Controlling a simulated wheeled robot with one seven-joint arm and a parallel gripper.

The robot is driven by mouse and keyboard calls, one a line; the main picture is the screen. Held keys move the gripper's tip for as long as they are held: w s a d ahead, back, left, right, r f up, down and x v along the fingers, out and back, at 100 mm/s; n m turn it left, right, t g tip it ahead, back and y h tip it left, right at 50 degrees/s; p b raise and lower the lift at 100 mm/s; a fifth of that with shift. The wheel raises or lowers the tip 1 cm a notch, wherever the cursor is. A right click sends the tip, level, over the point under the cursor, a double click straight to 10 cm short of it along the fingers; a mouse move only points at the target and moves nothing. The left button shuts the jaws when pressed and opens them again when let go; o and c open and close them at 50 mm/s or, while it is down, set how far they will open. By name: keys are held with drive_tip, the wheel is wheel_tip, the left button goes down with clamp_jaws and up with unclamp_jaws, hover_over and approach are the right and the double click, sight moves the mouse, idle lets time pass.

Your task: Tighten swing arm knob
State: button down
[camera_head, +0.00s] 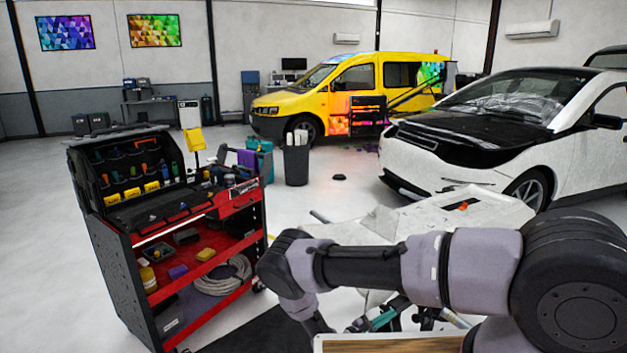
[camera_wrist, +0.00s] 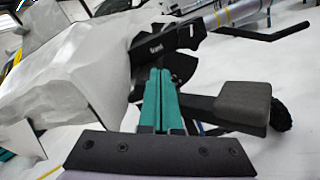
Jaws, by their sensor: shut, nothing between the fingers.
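My gripper (camera_wrist: 160,75) has teal fingers that are pressed together, with nothing between them. In the wrist view its tips are in front of a dark, rounded part (camera_wrist: 183,68) below a black bracket with white lettering (camera_wrist: 168,40). This rounded part may be the swing arm knob, but the fingers hide some of it, and I cannot tell whether they touch it. In the head view, a teal part of my gripper (camera_head: 383,318) shows low in the picture below my arm. The knob cannot be made out there.
A grey padded block (camera_wrist: 243,104) on a dark bar is right of the fingers. White sheeting (camera_wrist: 75,65) drapes on the left. A black rod handle (camera_wrist: 270,35) is upper right. In the head view, a tool cart (camera_head: 125,270) stands left and a white car (camera_head: 470,185) behind.

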drive_tip(key=v, duration=0.6)
drive_tip(key=shift+a, duration=0.15)
